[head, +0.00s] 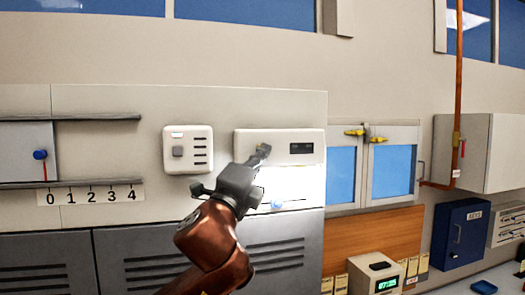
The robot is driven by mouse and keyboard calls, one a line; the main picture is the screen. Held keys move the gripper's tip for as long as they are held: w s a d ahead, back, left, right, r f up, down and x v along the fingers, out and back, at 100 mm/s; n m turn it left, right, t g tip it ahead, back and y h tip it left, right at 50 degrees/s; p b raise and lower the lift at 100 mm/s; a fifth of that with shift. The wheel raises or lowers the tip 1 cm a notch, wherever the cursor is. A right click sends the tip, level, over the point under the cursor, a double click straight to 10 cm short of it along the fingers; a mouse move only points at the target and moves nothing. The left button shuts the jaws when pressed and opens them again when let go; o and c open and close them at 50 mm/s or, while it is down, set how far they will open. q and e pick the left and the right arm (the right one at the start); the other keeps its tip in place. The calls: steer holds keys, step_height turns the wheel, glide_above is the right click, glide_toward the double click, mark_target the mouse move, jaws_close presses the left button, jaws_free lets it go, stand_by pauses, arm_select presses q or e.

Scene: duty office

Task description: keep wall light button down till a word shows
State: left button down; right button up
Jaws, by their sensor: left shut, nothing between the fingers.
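The wall light is probably the wide white box (240,141) on the grey panel, with a small dark display (301,148) on its right half. I can read no word on the display. The panel just below it is brightly lit. My left gripper (264,150) is shut and empty, its fingertips in front of the left half of the box. A button there is hidden behind the fingertips or too small to make out. I cannot tell whether the tips touch or press it. My right gripper is not in view.
Left of the box is a white wall unit (187,165) with a grey square button and slots. A slider with a blue knob (40,155) sits over a 0-4 scale. Windowed cabinets (392,172), a blue key box (460,232) and a digital clock (375,272) stand right.

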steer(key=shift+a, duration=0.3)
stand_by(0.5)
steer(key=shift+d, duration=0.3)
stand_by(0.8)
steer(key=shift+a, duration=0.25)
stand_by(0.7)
arm_select(q)
steer(key=shift+s+d, duration=0.2)
steer(key=shift+s, duration=0.55)
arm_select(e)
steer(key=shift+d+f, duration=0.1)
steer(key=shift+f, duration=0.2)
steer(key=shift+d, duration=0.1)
